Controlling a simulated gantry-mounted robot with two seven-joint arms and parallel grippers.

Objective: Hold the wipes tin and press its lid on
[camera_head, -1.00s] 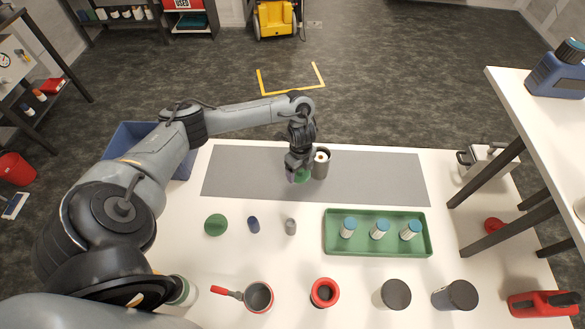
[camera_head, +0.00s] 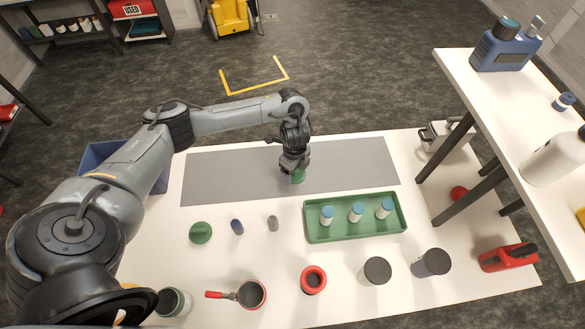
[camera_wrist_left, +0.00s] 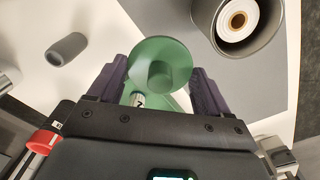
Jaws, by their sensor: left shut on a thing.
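My left gripper (camera_wrist_left: 160,85) is shut on a green round lid (camera_wrist_left: 165,55) by its raised knob, held above the bench. The lid also shows in the head view (camera_head: 298,177), just below my left gripper (camera_head: 294,172). The grey wipes tin (camera_wrist_left: 240,22) stands open beside the lid in the left wrist view, with a white roll inside. The lid is apart from the tin's mouth in that picture. In the head view the tin is hidden, seemingly behind my gripper. My right gripper is in neither view.
A grey mat (camera_head: 350,168) lies along the far side of the white bench. Nearer are a green tray (camera_head: 316,236) of blue-capped bottles, another green disc (camera_head: 200,232), two small cylinders, a red-handled pan (camera_head: 251,294) and several jars. A raised shelf (camera_head: 480,95) stands at the right.

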